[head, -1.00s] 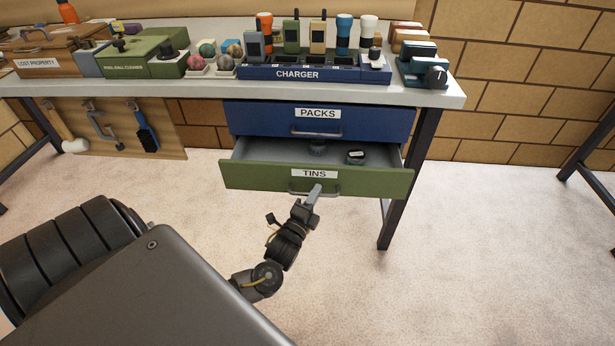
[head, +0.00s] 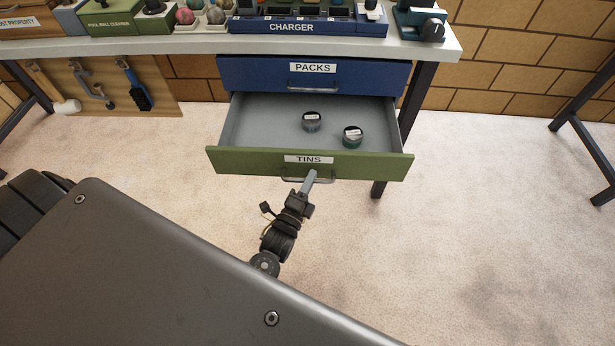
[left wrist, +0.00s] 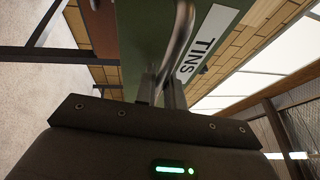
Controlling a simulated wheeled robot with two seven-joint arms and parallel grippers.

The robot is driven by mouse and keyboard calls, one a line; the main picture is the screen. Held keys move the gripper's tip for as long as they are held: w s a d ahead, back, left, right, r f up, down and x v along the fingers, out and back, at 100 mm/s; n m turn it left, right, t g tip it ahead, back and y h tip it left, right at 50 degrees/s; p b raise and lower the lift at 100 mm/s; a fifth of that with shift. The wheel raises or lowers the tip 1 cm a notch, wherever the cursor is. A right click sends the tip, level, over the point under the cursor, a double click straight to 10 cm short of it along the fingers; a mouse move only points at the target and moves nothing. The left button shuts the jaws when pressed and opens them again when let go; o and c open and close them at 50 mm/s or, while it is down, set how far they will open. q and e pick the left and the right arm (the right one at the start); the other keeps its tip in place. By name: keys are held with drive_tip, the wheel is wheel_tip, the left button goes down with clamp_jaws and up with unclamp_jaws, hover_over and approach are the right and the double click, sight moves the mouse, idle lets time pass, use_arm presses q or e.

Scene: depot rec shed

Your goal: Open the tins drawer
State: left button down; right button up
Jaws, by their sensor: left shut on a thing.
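The green tins drawer (head: 250,161) stands pulled well out under the bench in the head view. My left gripper (head: 309,182) is shut on this handle. In the left wrist view the fingers (left wrist: 161,92) close around the handle bar (left wrist: 180,40), with the TINS label beside it. My right gripper is not in view.
The blue PACKS drawer (head: 260,75) above is shut. The bench top (head: 200,45) carries the blue charger (head: 310,26) and other items. A dark bench leg (head: 418,95) stands to the right. The floor in front and to the right is clear.

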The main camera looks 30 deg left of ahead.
use_arm(q)
drive_tip(key=shift+d, duration=0.1)
drive_tip(key=c, duration=1.5)
unclamp_jaws()
drive_tip(key=shift+s, duration=0.1)
drive_tip(key=s+f, duration=0.2)
drive_tip(key=s, duration=0.8)
drive_tip(key=shift+s, duration=0.25)
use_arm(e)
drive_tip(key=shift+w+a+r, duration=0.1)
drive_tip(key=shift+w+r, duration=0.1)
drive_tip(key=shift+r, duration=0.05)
